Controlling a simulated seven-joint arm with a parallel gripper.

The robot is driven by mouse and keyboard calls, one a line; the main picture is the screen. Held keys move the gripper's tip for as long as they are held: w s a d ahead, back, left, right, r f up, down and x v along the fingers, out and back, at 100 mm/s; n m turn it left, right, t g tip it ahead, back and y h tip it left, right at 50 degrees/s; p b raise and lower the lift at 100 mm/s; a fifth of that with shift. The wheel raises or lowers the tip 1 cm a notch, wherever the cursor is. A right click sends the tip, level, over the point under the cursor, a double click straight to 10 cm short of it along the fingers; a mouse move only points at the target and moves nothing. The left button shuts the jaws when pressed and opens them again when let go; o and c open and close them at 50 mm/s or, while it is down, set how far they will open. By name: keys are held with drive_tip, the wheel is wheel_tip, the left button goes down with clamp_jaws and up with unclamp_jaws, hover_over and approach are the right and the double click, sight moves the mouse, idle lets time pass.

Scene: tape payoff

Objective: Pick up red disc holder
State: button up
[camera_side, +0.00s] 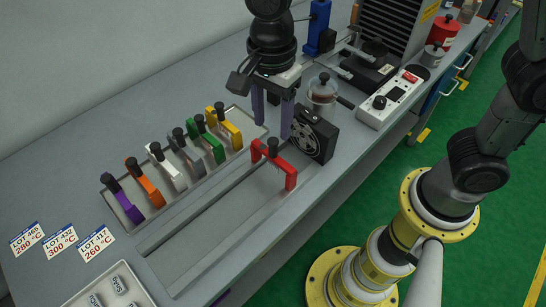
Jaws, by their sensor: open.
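The red disc holder (290,178) is an arched red piece with a black knob on top. It stands at the right end of a long recessed channel in the bench, next to a black fan-like box. The fingertips appear above the red holder's knob; the exact height gap is hard to tell from this view.
A tray (162,226) holds several coloured holders at left. The black box (314,136) stands close right of the red holder, with a glass jar (321,92) behind it. A white control box (392,100) is further right. The channel (215,238) left of the red holder is clear.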

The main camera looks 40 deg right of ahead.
sight(273, 141)
drive_tip(key=shift+s+f, duration=0.1)
drive_tip(key=shift+f, duration=3.25)
drive_tip(key=shift+c, duration=0.3)
clamp_jaws()
